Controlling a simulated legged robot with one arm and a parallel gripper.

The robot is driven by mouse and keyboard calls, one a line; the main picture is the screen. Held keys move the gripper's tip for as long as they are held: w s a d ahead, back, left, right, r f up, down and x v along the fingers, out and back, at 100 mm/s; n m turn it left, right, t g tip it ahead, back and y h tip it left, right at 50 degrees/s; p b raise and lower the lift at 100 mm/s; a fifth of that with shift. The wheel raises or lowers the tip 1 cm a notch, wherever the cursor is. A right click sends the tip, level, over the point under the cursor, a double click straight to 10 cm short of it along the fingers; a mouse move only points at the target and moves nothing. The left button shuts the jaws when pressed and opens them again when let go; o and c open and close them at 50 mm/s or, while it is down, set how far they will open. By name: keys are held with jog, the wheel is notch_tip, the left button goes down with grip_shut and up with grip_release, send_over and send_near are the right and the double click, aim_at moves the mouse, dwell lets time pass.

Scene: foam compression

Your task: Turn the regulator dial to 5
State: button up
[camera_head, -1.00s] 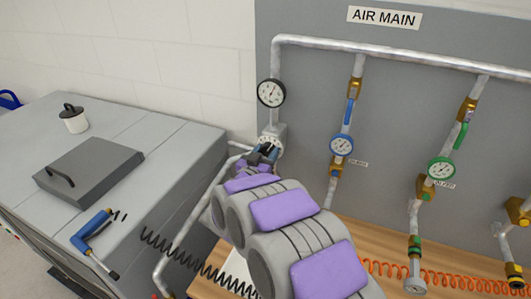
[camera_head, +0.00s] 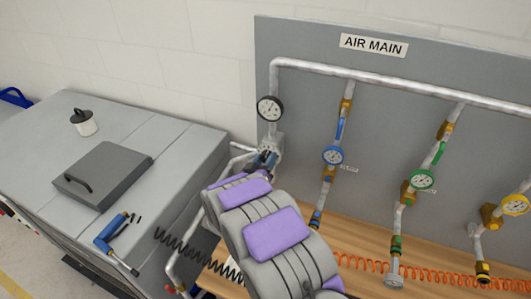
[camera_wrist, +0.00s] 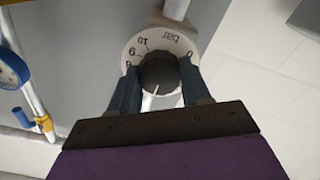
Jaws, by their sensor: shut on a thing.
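The regulator dial (camera_wrist: 168,35) is a white round plate marked "bar", with 10 and 0 legible near its upper part in the wrist view. Its black knob (camera_wrist: 157,72) has a white pointer line running toward the lower part of the picture, toward my palm. The number at the pointer is hidden. My gripper (camera_wrist: 158,85) is shut on the knob, one finger on each side. In the head view my gripper (camera_head: 266,160) is at the regulator below the black-rimmed gauge (camera_head: 270,109), and my arm hides most of the dial.
Blue (camera_head: 333,156), green (camera_head: 422,179) and yellow (camera_head: 514,205) gauges hang on branch pipes to the right. An orange coiled hose (camera_head: 430,277) lies on the wooden bench.

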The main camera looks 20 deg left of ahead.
jog(key=shift+a+n, duration=0.1)
jog(key=shift+n, duration=0.2)
jog(key=o, duration=1.1)
jog(key=shift+a, duration=0.2)
jog(key=shift+c, duration=0.2)
jog(key=shift+d, duration=0.1)
jog(key=shift+s, duration=0.55)
jog(key=s+a, duration=0.2)
jog(key=s, duration=1.4)
jog(key=shift+a, duration=0.3)
jog(key=shift+f, duration=0.15)
